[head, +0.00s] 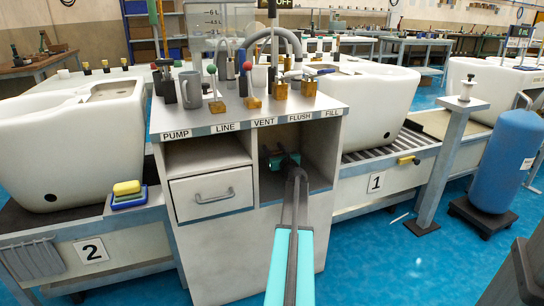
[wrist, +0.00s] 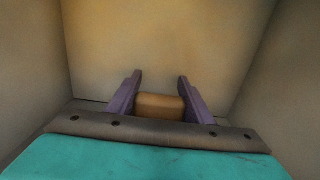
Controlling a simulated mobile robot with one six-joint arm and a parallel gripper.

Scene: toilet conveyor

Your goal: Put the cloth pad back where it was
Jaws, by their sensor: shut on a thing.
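My gripper (wrist: 160,84) is inside the open compartment of the grey cabinet, below the FLUSH label. In the head view my gripper (head: 282,160) shows as a teal part in that opening, with its fingers hidden. In the wrist view its two purple fingers are shut on a small orange-tan block with rounded edges, which I take to be the cloth pad (wrist: 160,106). The pad sits between the fingers, in front of the compartment's back wall. I cannot tell whether its underside touches the compartment floor.
The compartment's side walls (wrist: 30,70) stand close on both sides. A closed drawer (head: 212,194) is to the left. Levers and a grey mug (head: 190,89) stand on the cabinet top. A blue tank (head: 503,160) stands at right.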

